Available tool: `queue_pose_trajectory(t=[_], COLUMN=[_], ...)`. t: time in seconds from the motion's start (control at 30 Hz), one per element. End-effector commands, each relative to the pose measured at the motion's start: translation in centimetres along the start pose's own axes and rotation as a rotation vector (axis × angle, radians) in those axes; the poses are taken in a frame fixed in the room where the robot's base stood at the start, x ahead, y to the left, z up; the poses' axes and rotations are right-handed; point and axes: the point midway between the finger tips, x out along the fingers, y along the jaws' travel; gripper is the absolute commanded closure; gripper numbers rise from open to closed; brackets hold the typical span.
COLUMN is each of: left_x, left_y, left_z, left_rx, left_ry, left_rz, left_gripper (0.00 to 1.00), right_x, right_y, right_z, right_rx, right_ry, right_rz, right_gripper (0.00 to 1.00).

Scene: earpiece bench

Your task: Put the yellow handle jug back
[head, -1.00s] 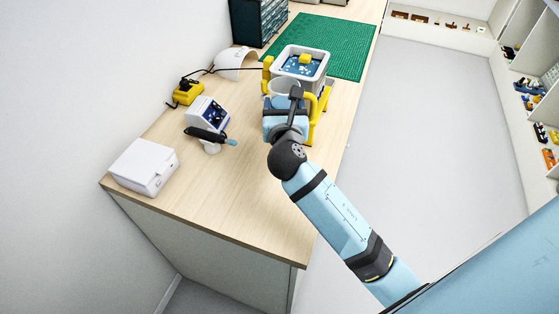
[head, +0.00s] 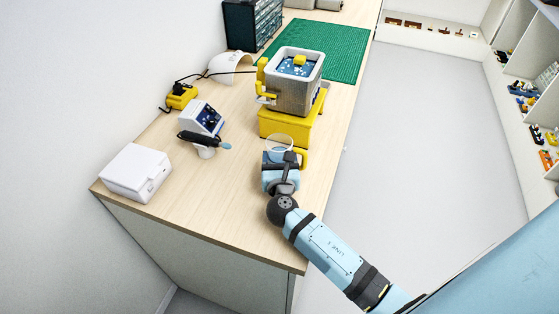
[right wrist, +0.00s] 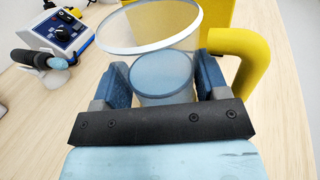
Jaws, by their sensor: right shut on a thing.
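The jug (head: 279,143) is a clear cup with a pale rim and a yellow handle (head: 303,158) on its right side. My right gripper (head: 281,160) is shut on the jug, in front of the yellow stand. In the right wrist view the jug (right wrist: 163,75) is between the two blue finger pads of my right gripper (right wrist: 162,85), with its yellow handle (right wrist: 247,62) at the right. The jug looks upright and empty. I cannot tell whether its base touches the bench. My left gripper is not in view.
A grey tank (head: 294,92) with blue contents and a yellow block stands on a yellow stand (head: 289,122) behind the jug. The bench's front is clear.

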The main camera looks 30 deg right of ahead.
Motion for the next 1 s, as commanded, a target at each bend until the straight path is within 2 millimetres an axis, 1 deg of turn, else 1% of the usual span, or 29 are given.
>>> queue_pose_trajectory(t=[0.07, 0.3, 0.43, 0.47, 0.5, 0.53, 0.57, 0.77, 0.87, 1.0], left_x=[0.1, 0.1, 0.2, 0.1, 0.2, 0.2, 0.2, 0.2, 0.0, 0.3], left_y=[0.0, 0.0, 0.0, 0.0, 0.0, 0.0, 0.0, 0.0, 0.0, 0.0], left_z=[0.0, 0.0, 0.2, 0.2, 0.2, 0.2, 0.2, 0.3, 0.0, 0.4], left_rx=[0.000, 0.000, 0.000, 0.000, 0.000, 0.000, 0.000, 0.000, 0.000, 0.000], left_ry=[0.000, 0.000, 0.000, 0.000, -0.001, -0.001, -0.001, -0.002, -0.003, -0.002], left_rz=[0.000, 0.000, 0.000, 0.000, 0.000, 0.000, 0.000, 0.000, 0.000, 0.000], left_gripper=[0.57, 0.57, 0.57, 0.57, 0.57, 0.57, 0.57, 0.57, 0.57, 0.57], right_x=[0.0, 0.0, 0.0, 0.0, 0.0, 0.0, 0.0, 0.0, 0.0, -1.9], right_y=[0.0, 0.0, 0.0, 0.0, 0.0, 0.0, 0.0, 0.0, 0.0, 0.0], right_z=[-0.3, -0.3, -0.8, -0.7, -0.7, -0.7, -0.7, -0.6, -0.1, -0.6], right_rx=[-0.001, 0.000, 0.000, 0.000, 0.000, 0.000, 0.000, 0.000, 0.001, 0.000], right_ry=[-0.002, -0.002, -0.002, -0.001, -0.001, -0.001, -0.001, -0.001, -0.001, 0.002], right_rz=[0.000, 0.000, 0.000, 0.000, 0.000, 0.000, 0.000, 0.000, 0.000, 0.000], right_gripper=[0.68, 0.68, 0.68, 0.26, 0.17, 0.10, 0.07, 0.07, 0.07, 0.07])
